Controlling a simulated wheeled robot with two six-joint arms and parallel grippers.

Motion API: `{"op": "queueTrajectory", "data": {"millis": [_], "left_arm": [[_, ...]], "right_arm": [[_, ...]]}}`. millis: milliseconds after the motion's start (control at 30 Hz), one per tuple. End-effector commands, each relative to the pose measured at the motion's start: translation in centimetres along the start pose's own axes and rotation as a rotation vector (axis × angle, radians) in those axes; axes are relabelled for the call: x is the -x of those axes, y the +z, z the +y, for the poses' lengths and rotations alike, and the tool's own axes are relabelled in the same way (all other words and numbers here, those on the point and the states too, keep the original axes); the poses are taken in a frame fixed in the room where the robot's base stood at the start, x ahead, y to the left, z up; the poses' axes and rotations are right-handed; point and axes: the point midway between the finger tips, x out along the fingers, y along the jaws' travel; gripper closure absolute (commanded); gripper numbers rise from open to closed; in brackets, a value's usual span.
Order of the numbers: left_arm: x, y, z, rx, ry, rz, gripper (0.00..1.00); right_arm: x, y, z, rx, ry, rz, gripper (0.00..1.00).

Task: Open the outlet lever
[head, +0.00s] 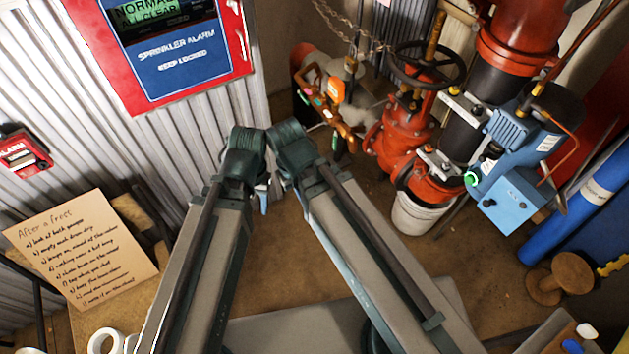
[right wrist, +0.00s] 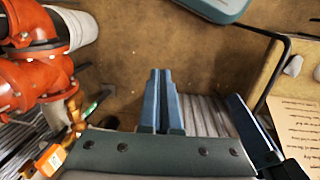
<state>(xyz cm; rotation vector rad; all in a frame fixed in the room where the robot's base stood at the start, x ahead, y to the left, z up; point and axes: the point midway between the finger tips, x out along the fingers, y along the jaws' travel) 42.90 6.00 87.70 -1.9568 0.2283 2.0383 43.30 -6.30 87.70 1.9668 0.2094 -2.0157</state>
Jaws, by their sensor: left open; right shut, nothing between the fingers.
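A red pipe assembly with valves (head: 403,135) stands at the upper right of the head view. Beside it is a low orange fitting with handle-like parts (head: 336,92); I cannot tell for sure which part is the outlet lever. An orange part (right wrist: 50,160) also shows at the lower left of the right wrist view. My left gripper (head: 263,196) points down over the floor, open, largely hidden behind its wrist and apart from the pipes. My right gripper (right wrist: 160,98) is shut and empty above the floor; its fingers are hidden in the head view.
A black handwheel (head: 427,64) and a chain are above the red valve. A cardboard note (head: 82,248) is at the left. The brown floor between is clear.

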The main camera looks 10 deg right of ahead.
Motion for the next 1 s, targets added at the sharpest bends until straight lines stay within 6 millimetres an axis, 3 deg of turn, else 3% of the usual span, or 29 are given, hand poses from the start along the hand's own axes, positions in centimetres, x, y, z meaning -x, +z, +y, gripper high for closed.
{"op": "queueTrajectory", "data": {"millis": [200,400,700,1000], "left_arm": [[-7.4,-0.5,0.7,0.0,0.0,0.001,0.5],[-14.4,-0.9,1.4,0.0,-0.001,0.002,0.5],[-24.5,-1.5,2.3,0.0,-0.002,0.003,0.5],[-35.0,-2.1,3.3,-0.001,-0.003,0.004,0.5]], "right_arm": [[-7.0,-3.2,3.5,-0.015,0.164,0.107,1.0],[-12.3,-6.9,8.1,-0.005,0.382,0.243,1.0],[-17.8,-11.8,13.5,0.07,0.697,0.42,1.0],[-22.2,-16.4,16.6,0.223,1.011,0.569,1.0]]}}
